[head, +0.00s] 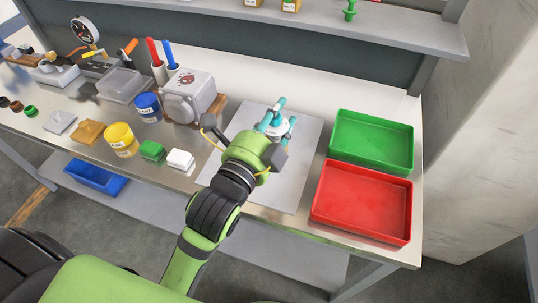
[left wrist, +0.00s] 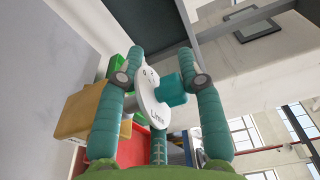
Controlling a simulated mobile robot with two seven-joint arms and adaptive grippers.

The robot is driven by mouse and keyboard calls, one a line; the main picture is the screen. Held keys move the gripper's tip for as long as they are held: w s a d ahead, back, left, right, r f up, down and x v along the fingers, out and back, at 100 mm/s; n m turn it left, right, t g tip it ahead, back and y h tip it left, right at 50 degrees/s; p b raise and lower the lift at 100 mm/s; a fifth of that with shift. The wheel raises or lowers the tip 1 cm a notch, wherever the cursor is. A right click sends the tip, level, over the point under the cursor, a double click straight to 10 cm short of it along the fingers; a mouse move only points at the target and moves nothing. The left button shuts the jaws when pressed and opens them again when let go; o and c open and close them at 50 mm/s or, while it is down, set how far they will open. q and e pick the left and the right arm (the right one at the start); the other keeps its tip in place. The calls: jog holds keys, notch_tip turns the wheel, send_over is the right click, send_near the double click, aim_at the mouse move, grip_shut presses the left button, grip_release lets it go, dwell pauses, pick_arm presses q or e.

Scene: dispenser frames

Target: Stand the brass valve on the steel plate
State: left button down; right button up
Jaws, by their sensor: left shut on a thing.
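My left gripper (head: 275,118) is over the grey steel plate (head: 230,173). In the left wrist view its teal fingers (left wrist: 165,80) are closed on a white round thing (left wrist: 146,98) with dark print and a teal knob-like part. The same white thing (head: 281,128) shows partly between the fingers in the head view. I cannot tell whether it touches the plate. Nothing clearly brass-coloured shows in the grip, and I cannot pick out a brass valve. My right gripper is not in view.
A green tray (head: 372,112) and a red tray (head: 322,206) stand right of the plate. A grey machine (head: 188,97), a blue jar (head: 148,106), a yellow jar (head: 121,140) and small blocks stand left. A shelf (head: 400,30) runs above the back.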

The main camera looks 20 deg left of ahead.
pick_arm(q)
jog(key=shift+w+d+r+b, duration=0.1)
jog(key=shift+w+d+b, duration=0.4)
jog(key=shift+b, duration=0.05)
jog(key=shift+w+r+b, duration=0.1)
jog(key=shift+r+b, duration=0.1)
jog(key=shift+b, duration=0.15)
jog(key=w+a+f+b, duration=0.1)
jog(key=w+a+f, duration=0.5)
jog(key=w+f, duration=0.3)
jog(key=shift+w+a+f, duration=0.15)
jog(key=shift+w+f, duration=0.25)
jog(key=shift+f, duration=0.25)
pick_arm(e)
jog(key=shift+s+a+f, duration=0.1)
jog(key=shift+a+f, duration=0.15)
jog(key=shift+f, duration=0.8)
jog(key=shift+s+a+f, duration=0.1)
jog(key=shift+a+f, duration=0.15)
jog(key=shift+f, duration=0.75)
pick_arm(q)
jog(key=shift+f, duration=0.2)
jog(key=c, duration=0.8)
grip_release()
jog(key=shift+f, duration=0.1)
